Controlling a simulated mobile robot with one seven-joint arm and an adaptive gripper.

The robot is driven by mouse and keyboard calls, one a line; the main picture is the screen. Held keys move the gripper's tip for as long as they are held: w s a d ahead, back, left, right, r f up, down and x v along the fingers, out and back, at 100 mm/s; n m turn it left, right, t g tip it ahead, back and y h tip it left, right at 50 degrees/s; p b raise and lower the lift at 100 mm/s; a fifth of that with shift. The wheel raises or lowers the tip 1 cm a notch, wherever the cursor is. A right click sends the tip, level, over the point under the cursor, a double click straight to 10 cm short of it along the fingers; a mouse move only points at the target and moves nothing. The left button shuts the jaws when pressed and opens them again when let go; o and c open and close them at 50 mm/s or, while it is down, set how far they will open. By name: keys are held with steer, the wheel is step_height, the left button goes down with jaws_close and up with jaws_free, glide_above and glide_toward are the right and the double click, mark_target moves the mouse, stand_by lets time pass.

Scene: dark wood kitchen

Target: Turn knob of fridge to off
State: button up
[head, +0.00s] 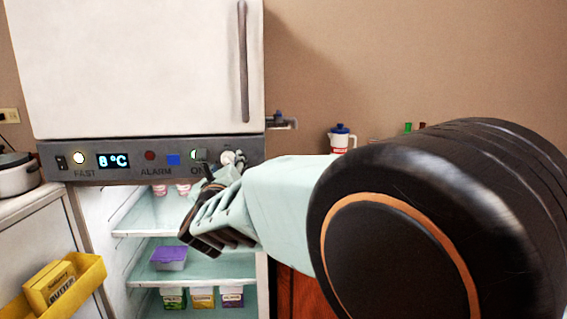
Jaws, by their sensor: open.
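The fridge (130,80) has a white upper door and a grey control panel (100,172) below it. The panel display (114,161) reads 8 °C. A round, pale knob (228,157) sits near the panel's right end, partly hidden behind my gripper. My gripper (205,205) is open and empty, in front of the panel's lower right edge, just below the knob. I cannot tell whether it touches the knob. The knob's setting is unclear.
The lower compartment is open, with shelves (150,234) holding a purple-lidded box (170,257) and several tubs. A yellow door bin (92,270) holds butter at lower left. A pot (17,175) stands at far left. My arm covers the right side.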

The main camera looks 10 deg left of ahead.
steer(key=shift+w+a, duration=0.1)
steer(key=shift+w, duration=0.35)
steer(key=shift+c, duration=0.2)
jaws_close()
